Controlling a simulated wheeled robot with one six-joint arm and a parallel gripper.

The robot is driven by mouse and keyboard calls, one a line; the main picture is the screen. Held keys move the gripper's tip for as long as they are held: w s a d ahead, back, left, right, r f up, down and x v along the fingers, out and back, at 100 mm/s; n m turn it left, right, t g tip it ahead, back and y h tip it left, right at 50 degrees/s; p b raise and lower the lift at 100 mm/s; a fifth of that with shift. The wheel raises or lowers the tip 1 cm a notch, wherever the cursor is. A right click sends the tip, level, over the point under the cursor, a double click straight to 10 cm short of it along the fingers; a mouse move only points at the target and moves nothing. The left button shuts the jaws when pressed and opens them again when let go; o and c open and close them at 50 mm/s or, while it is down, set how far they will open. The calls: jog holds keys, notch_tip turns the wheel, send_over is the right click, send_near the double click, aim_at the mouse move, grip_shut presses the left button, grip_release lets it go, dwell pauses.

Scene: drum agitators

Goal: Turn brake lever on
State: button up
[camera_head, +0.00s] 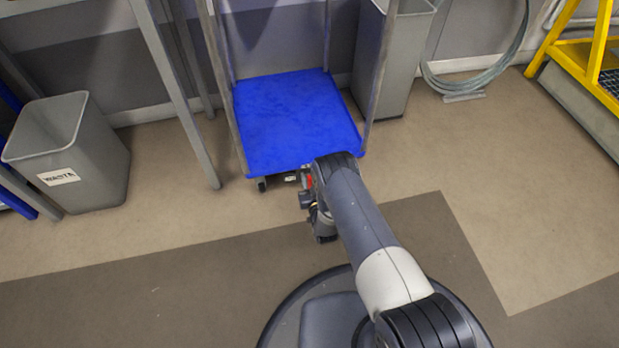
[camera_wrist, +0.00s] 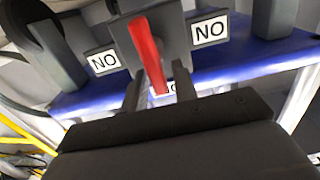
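The red brake lever (camera_wrist: 146,45) is in the upper middle of the wrist view, tilted, on a dark grey block (camera_wrist: 176,38). My gripper (camera_wrist: 158,88) is open. Its two dark fingers stand apart, with the lever's lower end between them in this view. A gap shows on the right side of the lever; I cannot tell whether a finger touches it. In the head view my gripper (camera_head: 318,212) is low at the front edge of the blue cart (camera_head: 295,120). My arm hides most of the lever there; a small red patch shows.
White plates lettered "NO" as seen here flank the lever, left (camera_wrist: 105,62) and right (camera_wrist: 210,30); another is partly hidden between the fingers. A grey waste bin (camera_head: 75,150) stands left, another bin (camera_head: 395,60) behind right. Yellow steps (camera_head: 590,60) are far right. Floor in front is clear.

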aim_at(300, 177)
grip_shut()
dwell(0.3)
jog(key=n, duration=0.2)
jog(key=a+n, duration=0.1)
jog(key=shift+s+n, duration=0.1)
jog(key=shift+n, duration=0.3)
jog(key=f+n, duration=0.1)
jog(key=n, duration=0.3)
jog(key=a+n, duration=0.1)
jog(key=n, duration=0.4)
jog(key=f+n, duration=0.1)
jog(key=n, duration=0.3)
jog(key=shift+s+a+f+n, duration=0.25)
jog(key=shift+a+f+n, duration=0.05)
jog(key=shift+f+n, duration=0.1)
